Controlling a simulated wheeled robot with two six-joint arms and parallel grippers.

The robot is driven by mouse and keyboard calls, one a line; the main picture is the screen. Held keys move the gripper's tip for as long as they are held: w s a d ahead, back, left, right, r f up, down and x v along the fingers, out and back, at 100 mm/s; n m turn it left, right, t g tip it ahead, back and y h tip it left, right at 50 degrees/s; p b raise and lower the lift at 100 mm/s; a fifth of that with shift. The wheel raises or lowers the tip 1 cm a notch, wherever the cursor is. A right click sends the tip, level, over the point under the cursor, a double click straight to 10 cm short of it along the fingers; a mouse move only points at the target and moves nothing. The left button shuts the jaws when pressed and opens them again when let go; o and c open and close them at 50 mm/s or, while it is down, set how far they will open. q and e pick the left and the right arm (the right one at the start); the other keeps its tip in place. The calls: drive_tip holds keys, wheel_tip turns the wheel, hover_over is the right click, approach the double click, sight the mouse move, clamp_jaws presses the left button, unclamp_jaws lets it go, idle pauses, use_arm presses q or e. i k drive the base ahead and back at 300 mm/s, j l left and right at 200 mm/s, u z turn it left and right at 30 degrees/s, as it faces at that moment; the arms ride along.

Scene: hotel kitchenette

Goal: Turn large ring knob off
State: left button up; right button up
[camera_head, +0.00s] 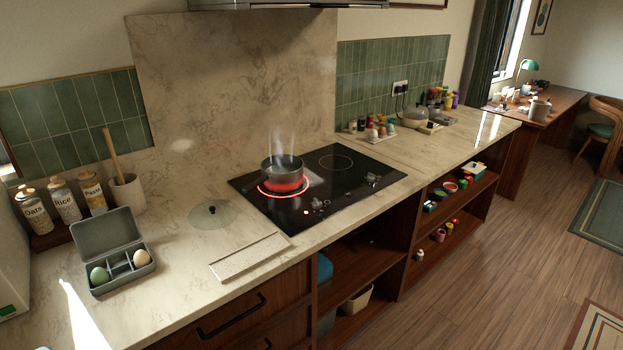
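A black cooktop (345,190) is set in the marble counter. A dark pot (283,165) stands on its glowing red ring (262,190), and steam rises from the pot. I cannot tell from here which knob belongs to the large ring. The unlit ring (336,162) at the back right is empty. Neither of my grippers is in view.
A glass lid (213,213) and a pale rectangular tray (249,257) lie left of the cooktop. An open grey box (108,253) with eggs is farther left, near labelled jars (64,201). Open shelves (365,255) are below the counter. The wooden floor at right has free room.

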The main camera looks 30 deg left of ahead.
sight(317, 204)
drive_tip(key=i+l, duration=0.35)
drive_tip(key=l, duration=0.15)
drive_tip(key=i+l+u, duration=0.1)
drive_tip(key=u, duration=1.35)
drive_tip(key=k+l, duration=0.05)
